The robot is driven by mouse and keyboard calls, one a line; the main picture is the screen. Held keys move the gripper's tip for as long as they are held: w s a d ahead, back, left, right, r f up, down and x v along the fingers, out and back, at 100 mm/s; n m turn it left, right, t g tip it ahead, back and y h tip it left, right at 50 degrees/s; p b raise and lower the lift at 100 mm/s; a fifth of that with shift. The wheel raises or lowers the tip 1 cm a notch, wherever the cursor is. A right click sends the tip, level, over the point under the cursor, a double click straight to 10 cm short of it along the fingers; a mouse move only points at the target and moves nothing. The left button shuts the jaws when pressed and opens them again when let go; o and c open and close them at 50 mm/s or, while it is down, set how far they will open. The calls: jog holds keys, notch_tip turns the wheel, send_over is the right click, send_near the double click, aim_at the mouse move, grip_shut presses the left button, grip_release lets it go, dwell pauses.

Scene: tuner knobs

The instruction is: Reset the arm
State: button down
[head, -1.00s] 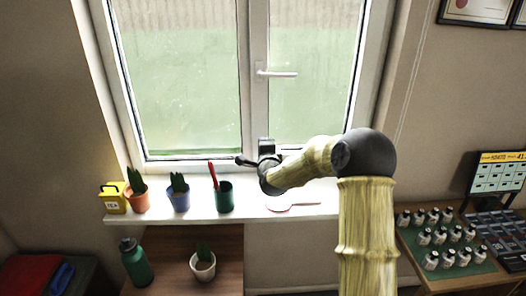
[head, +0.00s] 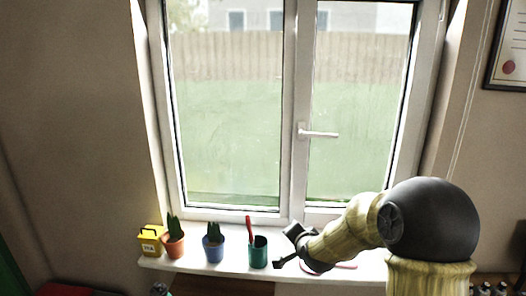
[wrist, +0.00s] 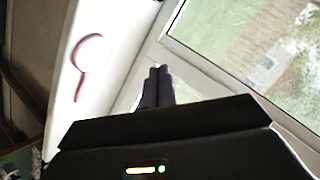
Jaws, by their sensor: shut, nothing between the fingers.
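My gripper (head: 281,263) is at the end of my bent arm, in front of the window sill near the green cup. In the wrist view its two fingers (wrist: 158,72) are together, with nothing between them. A flat item with a red outline (wrist: 90,55) lies on the white sill in the wrist view. In the head view this item (head: 344,266) is mostly hidden behind my arm.
The sill (head: 190,265) holds a yellow box (head: 151,240), a plant in an orange pot (head: 173,246), a plant in a blue pot (head: 213,249) and a green cup (head: 258,252) with a red stick. The closed window (head: 235,120) stands behind. A framed paper (head: 508,55) hangs at right.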

jog(key=s+d+n+g+p, duration=0.2)
jog(key=s+n+g, duration=0.2)
jog(key=s, duration=1)
jog(key=s+d+f+n+g+h+p, duration=0.1)
jog(key=s+n+g, duration=0.4)
jog(key=s, duration=0.9)
jog(key=shift+d+f+p, duration=0.2)
jog(key=shift+d+p, duration=0.15)
jog(key=shift+d, duration=0.5)
jog(key=shift+w, duration=0.1)
